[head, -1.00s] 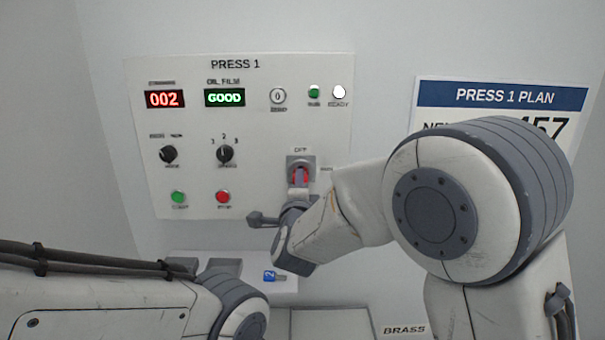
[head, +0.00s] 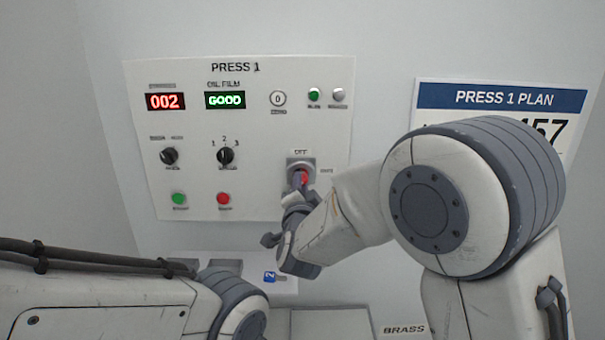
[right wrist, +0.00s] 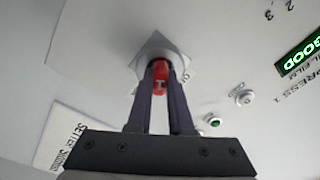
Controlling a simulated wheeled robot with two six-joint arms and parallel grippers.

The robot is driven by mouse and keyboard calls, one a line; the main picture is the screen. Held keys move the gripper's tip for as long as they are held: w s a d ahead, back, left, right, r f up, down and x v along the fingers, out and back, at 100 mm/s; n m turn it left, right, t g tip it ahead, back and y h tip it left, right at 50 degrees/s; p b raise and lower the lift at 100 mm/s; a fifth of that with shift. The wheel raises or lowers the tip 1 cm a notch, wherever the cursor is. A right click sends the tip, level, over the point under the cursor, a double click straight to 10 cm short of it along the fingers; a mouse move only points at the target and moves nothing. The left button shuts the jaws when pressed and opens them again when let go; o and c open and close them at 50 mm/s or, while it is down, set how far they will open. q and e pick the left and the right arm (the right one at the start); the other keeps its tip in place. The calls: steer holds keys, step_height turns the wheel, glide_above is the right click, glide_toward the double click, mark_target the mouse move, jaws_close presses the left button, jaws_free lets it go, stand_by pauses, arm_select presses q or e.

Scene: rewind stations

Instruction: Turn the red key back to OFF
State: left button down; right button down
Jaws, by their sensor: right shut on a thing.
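The red key (head: 304,177) sits in a grey key switch (head: 301,163) at the lower right of the PRESS 1 panel. An OFF label (head: 300,152) stands above the switch; a small label at its right is too blurred to read. My right gripper (head: 301,186) is shut on the key, which also shows between the fingers in the right wrist view (right wrist: 160,77). The fingers partly hide the key, so I cannot tell its exact angle.
The panel (head: 240,120) has displays reading 002 and GOOD. It carries two black knobs, a green button (head: 179,199) and a red button (head: 223,199). A shelf with a blue tag (head: 269,277) lies below. A PRESS 1 PLAN sign (head: 500,97) hangs at the right.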

steer(key=shift+f, duration=0.1)
steer(key=shift+d+n+p, duration=0.15)
steer(key=shift+n+p, duration=0.75)
steer(key=shift+n, duration=2.5)
steer(key=n+p, duration=0.2)
steer(key=n, duration=0.3)
steer(key=shift+y, duration=0.3)
steer(key=c, duration=1.2)
jaws_free()
steer(key=shift+n, duration=0.4)
steer(key=shift+c, duration=0.2)
steer(key=o, duration=0.5)
